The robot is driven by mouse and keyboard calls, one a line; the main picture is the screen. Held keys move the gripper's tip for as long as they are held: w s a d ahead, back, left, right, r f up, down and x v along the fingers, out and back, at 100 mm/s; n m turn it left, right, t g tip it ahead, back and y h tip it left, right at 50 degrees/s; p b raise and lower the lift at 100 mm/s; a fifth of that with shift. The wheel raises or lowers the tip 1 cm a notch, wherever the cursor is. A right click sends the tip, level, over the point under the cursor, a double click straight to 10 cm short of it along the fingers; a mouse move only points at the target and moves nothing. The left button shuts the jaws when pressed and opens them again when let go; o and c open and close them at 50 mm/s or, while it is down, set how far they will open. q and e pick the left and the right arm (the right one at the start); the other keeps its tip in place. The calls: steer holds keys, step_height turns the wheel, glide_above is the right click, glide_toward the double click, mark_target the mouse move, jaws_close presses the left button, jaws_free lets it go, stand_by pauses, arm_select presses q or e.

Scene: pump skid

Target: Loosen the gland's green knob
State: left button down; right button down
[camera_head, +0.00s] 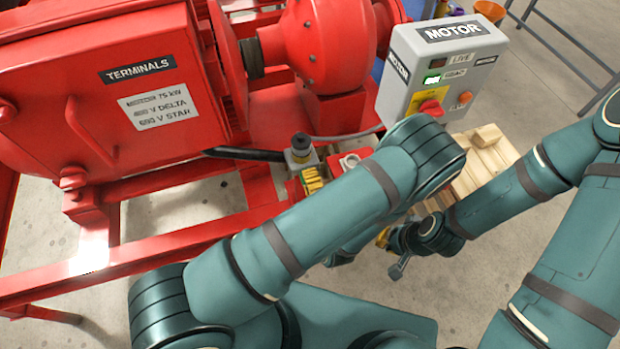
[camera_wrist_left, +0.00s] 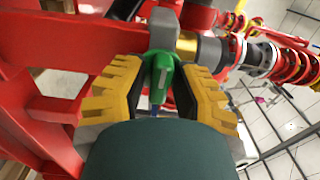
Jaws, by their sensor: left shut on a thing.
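The green knob (camera_wrist_left: 161,78) shows in the left wrist view, below a grey fitting (camera_wrist_left: 165,28) with a brass collar (camera_wrist_left: 187,44) beside it. My left gripper (camera_wrist_left: 160,68) has its yellow ribbed fingers on both sides of the knob and is shut on it. In the head view the left gripper's yellow fingers (camera_head: 312,181) show just below a grey block with a dark round top (camera_head: 300,151); the green knob is hardly visible there.
The red motor terminal box (camera_head: 140,125) and red frame rail (camera_head: 150,247) fill the left. A grey MOTOR switch box (camera_head: 445,68) with a red knob stands at upper right. Wooden blocks (camera_head: 488,158) lie beyond the right arm. My left arm crosses the middle and hides part of the skid.

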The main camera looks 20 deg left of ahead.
arm_select(q)
steer(key=shift+w+r, duration=0.15)
steer(key=shift+r, duration=0.05)
steer(key=c, duration=0.9)
jaws_free()
steer(key=shift+c, duration=0.2)
steer(key=shift+f, duration=0.15)
steer(key=v, duration=0.7)
steer(key=shift+d, duration=0.15)
